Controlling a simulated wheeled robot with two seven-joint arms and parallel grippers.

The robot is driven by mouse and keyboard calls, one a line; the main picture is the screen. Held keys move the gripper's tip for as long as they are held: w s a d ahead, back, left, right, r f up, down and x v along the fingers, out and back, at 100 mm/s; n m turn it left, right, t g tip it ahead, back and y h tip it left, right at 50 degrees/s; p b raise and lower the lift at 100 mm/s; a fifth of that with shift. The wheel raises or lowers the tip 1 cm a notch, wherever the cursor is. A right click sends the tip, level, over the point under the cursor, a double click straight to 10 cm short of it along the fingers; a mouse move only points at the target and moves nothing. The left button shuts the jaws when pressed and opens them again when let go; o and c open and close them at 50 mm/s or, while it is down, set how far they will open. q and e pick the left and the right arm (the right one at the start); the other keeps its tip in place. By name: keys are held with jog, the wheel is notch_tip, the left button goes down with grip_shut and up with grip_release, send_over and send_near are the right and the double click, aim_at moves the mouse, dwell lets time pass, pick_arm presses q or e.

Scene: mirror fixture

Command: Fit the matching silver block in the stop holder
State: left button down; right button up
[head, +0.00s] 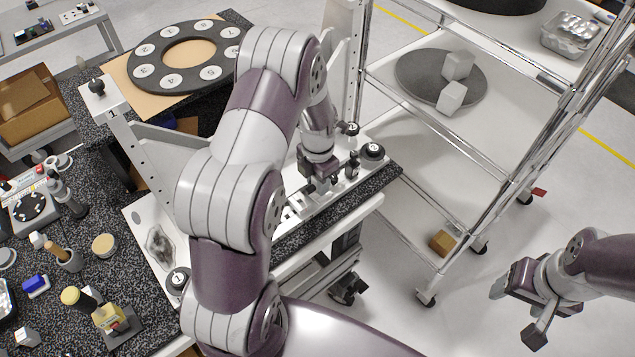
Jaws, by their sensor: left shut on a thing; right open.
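Two silver-grey blocks, one farther back (458,65) and one nearer (451,97), stand on a round dark plate (413,72) on the cart. My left gripper (318,188) is low over the white fixture rail (290,228), beside the black knob marked 2 (373,151). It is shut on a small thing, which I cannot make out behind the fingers. Small metal and dark fittings stand beside it, and I cannot tell which is the stop holder. My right gripper (512,314) is open and empty over the floor at the lower right.
The wire-framed cart (465,139) stands right of the fixture, with a clear tray (570,35) on top. A numbered ring (146,54) lies at the back left. Tools and small parts crowd the speckled bench (135,275) at left. Floor around my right gripper is clear.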

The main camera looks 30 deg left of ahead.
pick_arm(q)
jog(key=shift+f+b, duration=0.55)
jog(key=shift+f, duration=0.3)
jog(key=shift+r, duration=0.15)
jog(key=shift+r+p, duration=1.4)
jog(key=shift+r, duration=0.05)
jog(key=shift+s+f, duration=0.1)
jog(key=shift+f, duration=0.05)
